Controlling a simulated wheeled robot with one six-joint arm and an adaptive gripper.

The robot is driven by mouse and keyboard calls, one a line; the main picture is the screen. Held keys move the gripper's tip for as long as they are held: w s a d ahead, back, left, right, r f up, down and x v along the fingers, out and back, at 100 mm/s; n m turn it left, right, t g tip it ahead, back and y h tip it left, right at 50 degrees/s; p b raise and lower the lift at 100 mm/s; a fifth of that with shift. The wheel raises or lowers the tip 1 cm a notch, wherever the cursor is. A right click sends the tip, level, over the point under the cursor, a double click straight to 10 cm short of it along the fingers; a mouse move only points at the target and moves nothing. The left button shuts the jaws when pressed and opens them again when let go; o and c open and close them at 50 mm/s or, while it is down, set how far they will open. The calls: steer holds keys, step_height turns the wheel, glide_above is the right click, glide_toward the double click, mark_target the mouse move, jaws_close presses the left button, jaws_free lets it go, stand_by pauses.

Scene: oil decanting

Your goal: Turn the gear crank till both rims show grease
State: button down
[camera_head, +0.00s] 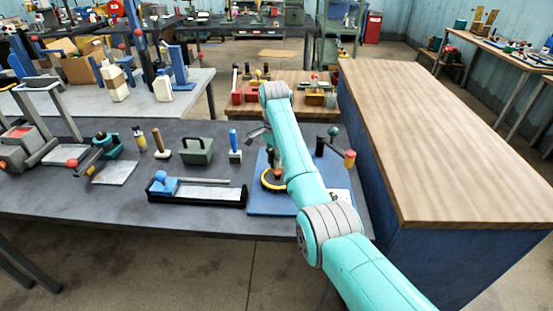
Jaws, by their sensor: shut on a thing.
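A blue base board (258,203) lies on the dark grey table. A yellow-rimmed wheel (265,183) stands on it, partly behind my arm. My gripper (264,146) is mostly hidden behind my turquoise arm; a few grey parts show to its left, above the wheel. It is shut on what looks like the gear crank, whose shape is largely covered. A dark bracket with a red knob and an orange-brown cylinder (349,160) stands at the board's right. The second rim, and any grease on the rims, cannot be made out.
Left of the board are a black tray with a blue tool (240,194), a blue-handled tool (235,146), a green box (197,150) and a bottle (160,143). A tall blue-sided wooden counter (435,140) stands close on the right.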

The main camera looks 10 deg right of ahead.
steer(key=n, duration=0.2)
steer(key=a+n, duration=0.1)
steer(key=n, duration=0.2)
steer(key=shift+s+a+n, duration=0.2)
steer(key=shift+s+n, duration=0.05)
steer(key=shift+n, duration=0.05)
steer(key=shift+s+a+n, duration=0.15)
steer(key=shift+n, duration=0.7)
steer(key=shift+s+a+n, duration=0.2)
steer(key=shift+n, duration=0.7)
steer(key=shift+s+a+n, duration=0.15)
steer(key=shift+n, duration=0.7)
steer(key=c, duration=1)
jaws_free()
steer(key=shift+o, duration=0.2)
